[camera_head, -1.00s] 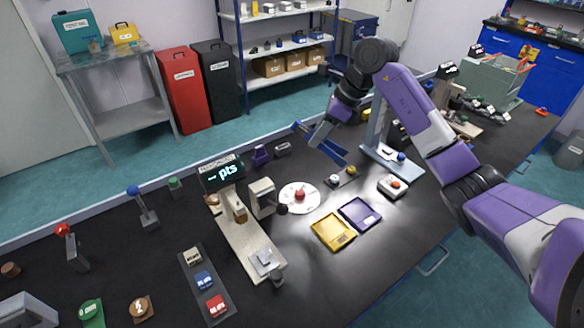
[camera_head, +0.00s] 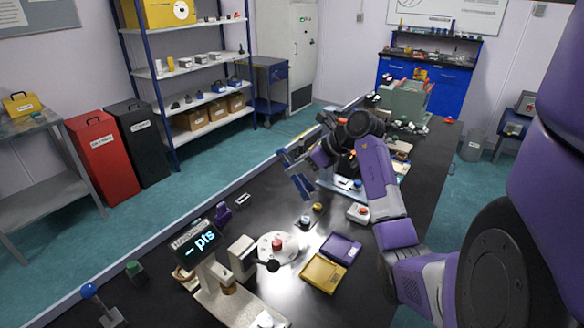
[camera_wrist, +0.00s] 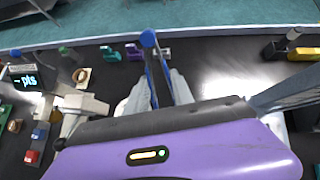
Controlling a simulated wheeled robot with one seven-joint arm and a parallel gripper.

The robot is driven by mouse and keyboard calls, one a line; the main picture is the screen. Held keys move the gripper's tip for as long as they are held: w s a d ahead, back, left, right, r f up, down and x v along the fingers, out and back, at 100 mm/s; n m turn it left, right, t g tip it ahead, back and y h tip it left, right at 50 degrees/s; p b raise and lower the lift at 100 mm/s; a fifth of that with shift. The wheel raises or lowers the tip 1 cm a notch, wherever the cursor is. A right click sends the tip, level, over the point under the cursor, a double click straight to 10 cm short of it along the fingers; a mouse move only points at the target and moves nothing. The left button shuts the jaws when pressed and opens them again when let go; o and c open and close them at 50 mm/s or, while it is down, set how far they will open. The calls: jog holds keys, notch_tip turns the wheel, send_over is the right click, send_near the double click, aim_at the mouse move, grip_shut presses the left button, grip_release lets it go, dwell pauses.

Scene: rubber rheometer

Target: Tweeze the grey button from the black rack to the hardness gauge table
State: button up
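A grey-white button (camera_head: 306,221) sits at the near end of the small black rack (camera_head: 311,215), with a yellow button (camera_head: 318,207) behind it. My gripper (camera_head: 295,172) is over the bench, up and left of the rack in the picture. It is shut on blue tweezers (camera_head: 301,186), whose prongs point down toward the rack without touching the buttons. In the wrist view the tweezers (camera_wrist: 149,40) show between the grey fingers. The hardness gauge (camera_head: 203,245) with its "pts" display stands at the lower left; its small table (camera_head: 267,320) is cut by the frame's bottom edge.
A white round plate (camera_head: 277,246) with a red piece lies between gauge and rack. Yellow (camera_head: 323,273) and purple (camera_head: 341,249) trays lie nearer. A white box with a red button (camera_head: 358,213) stands right of the rack.

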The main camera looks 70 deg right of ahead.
jog(key=shift+t, duration=0.6)
jog(key=shift+f, duration=0.1)
notch_tip(320, 180, down, 10)
jog(key=b, duration=0.7)
dwell(0.5)
grip_shut()
notch_tip(320, 180, up, 12)
jog(key=p, duration=0.8)
